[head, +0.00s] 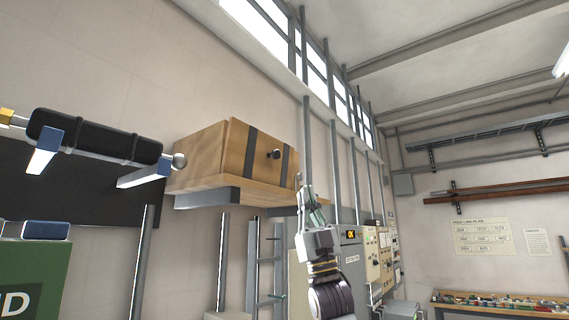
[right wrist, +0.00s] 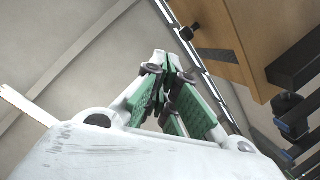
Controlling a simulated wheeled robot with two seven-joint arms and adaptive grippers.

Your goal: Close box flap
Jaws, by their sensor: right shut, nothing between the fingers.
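A wooden box (head: 200,155) sits high on the wall on a shelf bracket (head: 208,197). My left gripper is not in view.
A black cylinder (head: 95,138) on brackets is at the left, above a green cabinet (head: 35,275). Metal uprights (head: 252,265) stand below the box. Grey and beige racks (head: 375,250) stand behind my right gripper. A workbench (head: 500,300) is at far right.

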